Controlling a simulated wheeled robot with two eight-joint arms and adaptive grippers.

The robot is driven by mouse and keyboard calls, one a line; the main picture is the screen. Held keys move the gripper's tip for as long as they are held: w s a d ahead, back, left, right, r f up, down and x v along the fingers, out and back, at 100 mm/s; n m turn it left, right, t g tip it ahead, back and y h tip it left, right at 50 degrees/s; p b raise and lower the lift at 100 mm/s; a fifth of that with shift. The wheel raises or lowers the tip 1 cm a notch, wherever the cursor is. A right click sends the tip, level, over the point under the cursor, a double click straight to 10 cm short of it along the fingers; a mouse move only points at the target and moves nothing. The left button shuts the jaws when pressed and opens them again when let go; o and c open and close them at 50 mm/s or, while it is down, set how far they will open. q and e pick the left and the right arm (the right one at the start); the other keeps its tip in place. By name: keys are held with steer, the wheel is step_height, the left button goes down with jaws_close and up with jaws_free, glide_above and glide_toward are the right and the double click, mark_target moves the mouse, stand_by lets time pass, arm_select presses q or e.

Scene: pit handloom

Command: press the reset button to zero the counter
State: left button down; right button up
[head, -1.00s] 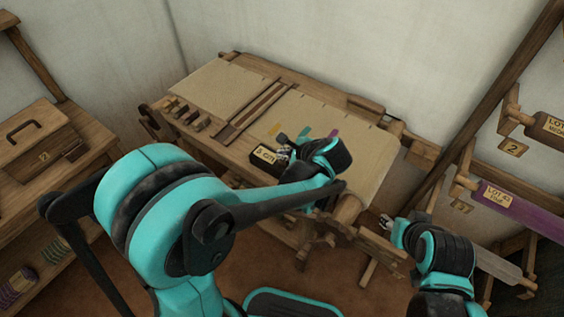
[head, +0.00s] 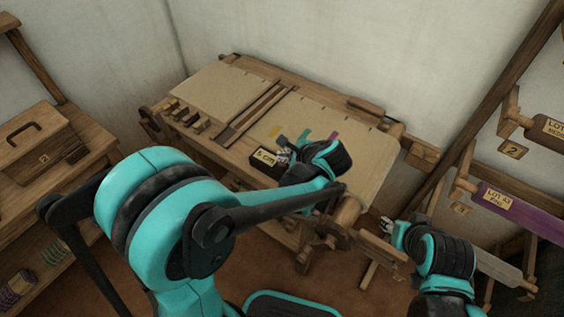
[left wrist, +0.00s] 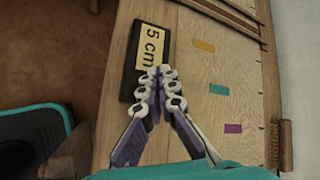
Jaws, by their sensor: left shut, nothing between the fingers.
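The counter is a black box with a yellow label reading "5 cm" (head: 265,156), lying on the wooden loom's front beam. It also shows in the left wrist view (left wrist: 150,47). My left gripper (head: 284,157) is at the right end of the box. In the left wrist view its closed fingertips (left wrist: 160,73) overlap the label's lower edge, with nothing between them. I cannot tell whether they touch the box. No reset button can be made out; the fingers cover part of the box. My right gripper (head: 387,224) is low at the loom's right side, away from the counter.
Pale cloth (head: 350,150) with orange, teal and purple patches lies beside the counter. Small wooden blocks (head: 190,116) sit at the loom's left. A chest (head: 35,140) stands far left. Labelled rolls (head: 510,205) hang on a rack at right.

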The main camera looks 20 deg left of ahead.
arm_select(q)
steer(key=shift+f, duration=0.1)
arm_select(e)
steer(key=shift+f, duration=0.1)
arm_select(q)
steer(key=shift+f+b, duration=0.3)
steer(key=shift+b, duration=0.05)
arm_select(e)
steer(key=shift+f, duration=0.3)
arm_select(q)
steer(key=shift+f+b, duration=0.5)
steer(key=shift+f, duration=0.1)
arm_select(e)
steer(key=shift+f, duration=0.45)
arm_select(q)
steer(key=shift+r, duration=0.1)
arm_select(e)
steer(key=shift+r, duration=0.1)
arm_select(q)
steer(key=shift+r+p, duration=0.85)
steer(key=shift+r, duration=0.1)
arm_select(e)
steer(key=shift+r, duration=0.7)
arm_select(q)
step_height(320, 180, up, 5)
steer(key=p, duration=0.4)
arm_select(e)
step_height(320, 180, up, 4)
